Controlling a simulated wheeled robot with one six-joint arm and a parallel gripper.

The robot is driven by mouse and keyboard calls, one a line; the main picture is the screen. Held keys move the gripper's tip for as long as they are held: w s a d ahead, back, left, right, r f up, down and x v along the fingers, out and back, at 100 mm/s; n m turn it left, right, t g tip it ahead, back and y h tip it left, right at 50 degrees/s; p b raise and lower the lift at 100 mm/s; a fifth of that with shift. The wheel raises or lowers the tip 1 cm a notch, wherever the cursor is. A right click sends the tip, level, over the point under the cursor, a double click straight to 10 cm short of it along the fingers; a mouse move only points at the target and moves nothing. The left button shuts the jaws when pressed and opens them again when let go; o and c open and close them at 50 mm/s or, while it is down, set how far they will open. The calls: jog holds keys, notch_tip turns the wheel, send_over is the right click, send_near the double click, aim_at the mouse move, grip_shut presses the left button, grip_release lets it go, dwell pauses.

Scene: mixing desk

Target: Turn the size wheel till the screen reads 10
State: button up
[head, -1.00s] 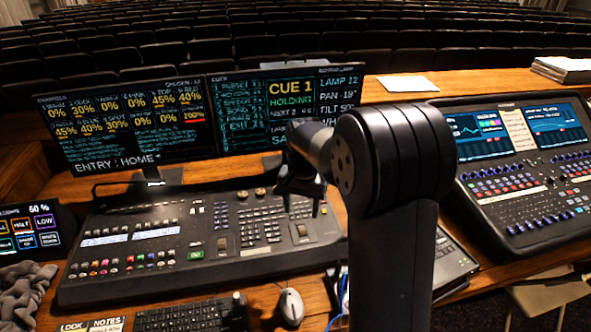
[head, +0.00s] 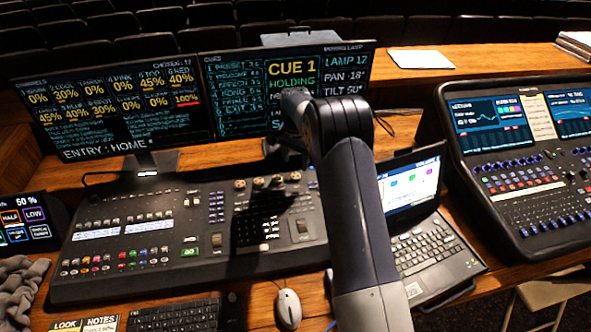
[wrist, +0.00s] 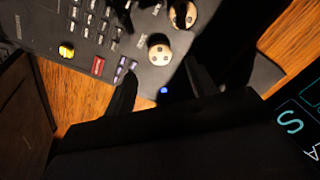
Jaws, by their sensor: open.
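Several round brass wheels (head: 258,183) sit along the back edge of the lighting desk (head: 150,286). I cannot tell which is the size wheel. In the wrist view one pale-topped wheel (wrist: 160,52) lies near my open, empty gripper (wrist: 162,88), and another wheel (wrist: 185,14) sits farther up. My dark fingers show on both sides of the nearer wheel's line and look apart from it. In the head view my arm mostly hides the gripper. The screen (head: 262,130) shows CUE 1, LAMP 12, PAN -18° and TILT 50°; my arm covers the line below, so the size reading is hidden.
A mouse (head: 288,306) and keyboard (head: 175,318) lie in front of the desk.

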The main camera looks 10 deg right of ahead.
aim_at(295, 176)
notch_tip(295, 176, down, 6)
jog(key=shift+r+p, duration=0.1)
jog(key=shift+p, duration=0.5)
jog(key=shift+c, duration=0.4)
jog(key=c, duration=0.9)
